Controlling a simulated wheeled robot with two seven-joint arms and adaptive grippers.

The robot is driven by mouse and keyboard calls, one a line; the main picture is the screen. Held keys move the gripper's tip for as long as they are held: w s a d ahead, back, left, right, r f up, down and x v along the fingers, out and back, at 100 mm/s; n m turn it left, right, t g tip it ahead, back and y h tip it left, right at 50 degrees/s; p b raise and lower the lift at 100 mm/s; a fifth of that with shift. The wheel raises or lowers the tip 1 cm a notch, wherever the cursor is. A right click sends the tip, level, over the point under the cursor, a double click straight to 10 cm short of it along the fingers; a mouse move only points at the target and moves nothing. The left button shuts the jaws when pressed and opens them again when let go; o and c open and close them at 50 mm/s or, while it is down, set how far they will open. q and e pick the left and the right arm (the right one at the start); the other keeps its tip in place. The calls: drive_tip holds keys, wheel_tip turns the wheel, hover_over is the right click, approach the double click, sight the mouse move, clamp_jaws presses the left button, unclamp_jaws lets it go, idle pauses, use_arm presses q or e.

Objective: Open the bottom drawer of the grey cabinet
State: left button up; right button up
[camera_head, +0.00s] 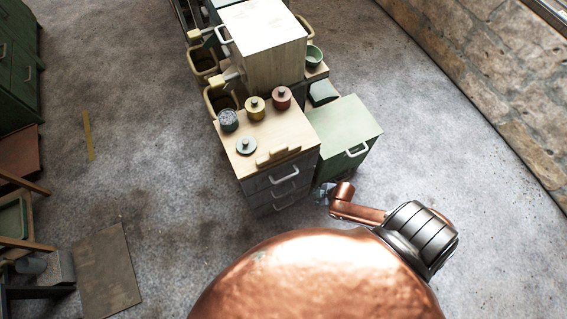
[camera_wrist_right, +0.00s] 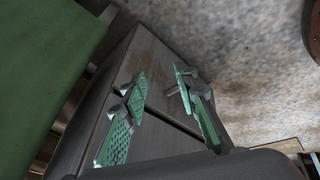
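The grey cabinet (camera_head: 246,182) has a pale wooden top and stacked front drawers with light bar handles. Its bottom drawer handle (camera_head: 285,204) is lowest, and the drawers look shut. My right gripper (camera_head: 322,193) is low beside the cabinet's front right corner, small and partly hidden by my arm. In the right wrist view its green-padded fingers (camera_wrist_right: 160,78) are apart, in front of the grey drawer fronts (camera_wrist_right: 150,135). My left gripper is not in view.
Small lidded pots (camera_head: 255,107) and a wooden block stand on the cabinet top. A green cabinet (camera_head: 345,130) adjoins on the right and also shows in the wrist view (camera_wrist_right: 45,55). A tall pale cabinet (camera_head: 265,40) stands behind. The floor in front is clear.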

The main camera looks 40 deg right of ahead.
sight(290, 204)
use_arm(q)
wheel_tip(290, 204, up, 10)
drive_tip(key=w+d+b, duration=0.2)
drive_tip(key=b, duration=0.5)
use_arm(e)
drive_tip(key=w+a+r+n+g+y, duration=0.1)
drive_tip(key=w+a+n+y, duration=0.25)
drive_tip(key=a+n, duration=0.4)
drive_tip(key=shift+m+h, duration=0.45)
drive_tip(key=b+x, duration=0.1)
drive_tip(key=x, duration=0.1)
drive_tip(key=b+x, duration=0.2)
drive_tip(key=x, duration=0.1)
drive_tip(key=w+b+x, duration=0.1)
drive_tip(key=x, duration=0.1)
drive_tip(key=shift+a+f, duration=0.15)
drive_tip(key=shift+a, duration=0.05)
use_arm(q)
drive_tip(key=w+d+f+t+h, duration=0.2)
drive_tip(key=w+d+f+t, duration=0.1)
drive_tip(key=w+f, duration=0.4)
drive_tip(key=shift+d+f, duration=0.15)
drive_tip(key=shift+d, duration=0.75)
use_arm(e)
drive_tip(key=shift+c, duration=0.3)
clamp_jaws()
